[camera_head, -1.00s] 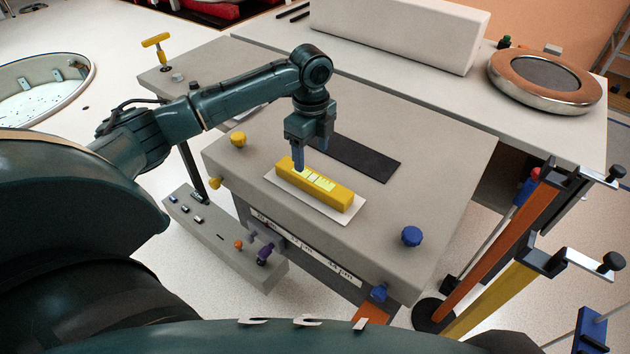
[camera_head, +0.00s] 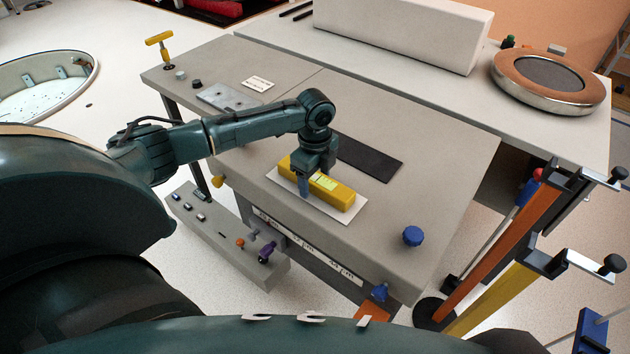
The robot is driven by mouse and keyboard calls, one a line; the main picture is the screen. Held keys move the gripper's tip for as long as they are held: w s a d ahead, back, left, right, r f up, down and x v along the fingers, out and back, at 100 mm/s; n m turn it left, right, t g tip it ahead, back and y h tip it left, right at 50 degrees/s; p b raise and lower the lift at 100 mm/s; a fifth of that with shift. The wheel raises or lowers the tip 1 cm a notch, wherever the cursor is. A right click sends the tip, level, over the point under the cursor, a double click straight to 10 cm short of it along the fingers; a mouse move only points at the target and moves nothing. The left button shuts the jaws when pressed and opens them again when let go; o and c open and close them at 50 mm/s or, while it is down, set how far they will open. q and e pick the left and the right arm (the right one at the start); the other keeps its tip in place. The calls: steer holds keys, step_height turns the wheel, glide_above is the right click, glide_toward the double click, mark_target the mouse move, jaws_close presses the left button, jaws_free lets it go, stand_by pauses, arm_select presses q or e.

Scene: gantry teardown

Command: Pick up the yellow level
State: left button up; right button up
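The yellow level (camera_head: 335,193) lies on a white sheet (camera_head: 292,186) on the grey tabletop, with a pale vial strip on its upper face. My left gripper (camera_head: 307,186) points down over the left part of the level. One finger stands against or just in front of the level's near side; the other finger is hidden behind the gripper and the level. I cannot tell whether the fingers press on it. The level rests flat. My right gripper is not in view.
A dark mat (camera_head: 368,158) lies behind the level. A blue knob (camera_head: 412,236) stands to the right on the table. A grey plate (camera_head: 228,97) and a white card (camera_head: 258,84) lie at the back left. Orange and yellow clamp bars (camera_head: 500,290) stand at the right.

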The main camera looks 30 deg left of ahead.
arm_select(q)
steer(key=shift+r, duration=0.1)
jaws_close()
stand_by(0.4)
